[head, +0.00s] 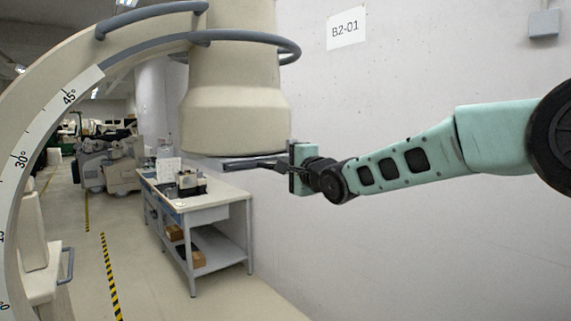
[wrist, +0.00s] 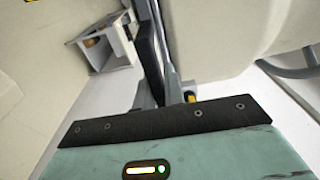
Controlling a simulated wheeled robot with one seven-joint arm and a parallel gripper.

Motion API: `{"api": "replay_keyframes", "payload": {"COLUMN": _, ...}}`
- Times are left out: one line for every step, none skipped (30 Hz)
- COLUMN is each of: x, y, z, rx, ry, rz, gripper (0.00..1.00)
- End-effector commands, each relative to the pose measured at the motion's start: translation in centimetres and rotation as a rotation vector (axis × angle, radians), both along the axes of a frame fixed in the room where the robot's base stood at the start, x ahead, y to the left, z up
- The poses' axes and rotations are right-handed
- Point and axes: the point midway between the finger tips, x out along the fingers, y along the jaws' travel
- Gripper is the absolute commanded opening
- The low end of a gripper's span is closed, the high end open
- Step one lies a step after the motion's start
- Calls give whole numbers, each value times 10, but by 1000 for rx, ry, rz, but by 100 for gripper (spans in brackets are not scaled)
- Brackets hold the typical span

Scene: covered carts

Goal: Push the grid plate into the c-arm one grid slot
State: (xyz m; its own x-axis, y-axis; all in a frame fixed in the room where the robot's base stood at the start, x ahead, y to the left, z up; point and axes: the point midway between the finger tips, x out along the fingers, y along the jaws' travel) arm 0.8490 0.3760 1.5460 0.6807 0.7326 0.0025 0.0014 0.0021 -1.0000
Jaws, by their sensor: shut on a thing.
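The c-arm one's housing (head: 236,115) is a large beige block hanging from the curved arm, with a dark strip along its underside where the grid slot appears to be; the slot opening cannot be made out. The grid plate (head: 238,164) shows as a thin dark slab, nearly edge-on, close under the housing's lower edge. My gripper (head: 270,165) reaches in from the right, shut on the plate. In the wrist view the dark plate (wrist: 150,58) stands between the grey fingers of my gripper (wrist: 159,92), beside the pale housing (wrist: 215,35). How far the plate sits in the slot cannot be told.
A grey work table (head: 205,203) with small items on top and boxes on its shelf stands below and behind the housing. A curved grey rail (head: 262,40) rings the housing's upper part. Open floor lies at the lower left.

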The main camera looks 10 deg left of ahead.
Motion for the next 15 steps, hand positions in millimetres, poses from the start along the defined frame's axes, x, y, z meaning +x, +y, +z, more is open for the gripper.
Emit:
{"api": "replay_keyframes", "payload": {"x": 1, "y": 1, "z": 2, "rx": 4, "ry": -2, "rz": 1, "gripper": 0}}
{"api": "replay_keyframes", "payload": {"x": 1, "y": 2, "z": 2, "rx": 3, "ry": -1, "rz": 1, "gripper": 0}}
{"api": "replay_keyframes", "payload": {"x": 2, "y": 3, "z": 2, "rx": 3, "ry": -1, "rz": 1, "gripper": 0}}
{"api": "replay_keyframes", "payload": {"x": 2, "y": 3, "z": 2, "rx": 3, "ry": -1, "rz": 1, "gripper": 0}}
{"api": "replay_keyframes", "payload": {"x": 3, "y": 4, "z": 2, "rx": 3, "ry": -1, "rz": 0, "gripper": 0}}
{"api": "replay_keyframes", "payload": {"x": 3, "y": 4, "z": 3, "rx": 3, "ry": -1, "rz": 0, "gripper": 0}}
{"api": "replay_keyframes", "payload": {"x": 4, "y": 5, "z": 3, "rx": 4, "ry": -2, "rz": 0, "gripper": 0}}
{"api": "replay_keyframes", "payload": {"x": 4, "y": 5, "z": 3, "rx": 4, "ry": -2, "rz": 0, "gripper": 0}}
{"api": "replay_keyframes", "payload": {"x": 5, "y": 6, "z": 3, "rx": 4, "ry": -2, "rz": 0, "gripper": 0}}
{"api": "replay_keyframes", "payload": {"x": 5, "y": 7, "z": 3, "rx": 4, "ry": -2, "rz": 0, "gripper": 0}}
{"api": "replay_keyframes", "payload": {"x": 5, "y": 7, "z": 3, "rx": 3, "ry": -1, "rz": 0, "gripper": 0}}
{"api": "replay_keyframes", "payload": {"x": 6, "y": 8, "z": 2, "rx": 3, "ry": -1, "rz": 0, "gripper": 0}}
{"api": "replay_keyframes", "payload": {"x": 7, "y": 9, "z": 2, "rx": 2, "ry": -1, "rz": 0, "gripper": 0}}
{"api": "replay_keyframes", "payload": {"x": 7, "y": 9, "z": 2, "rx": 2, "ry": -1, "rz": 0, "gripper": 0}}
{"api": "replay_keyframes", "payload": {"x": 8, "y": 10, "z": 2, "rx": 2, "ry": -1, "rz": 0, "gripper": 0}}
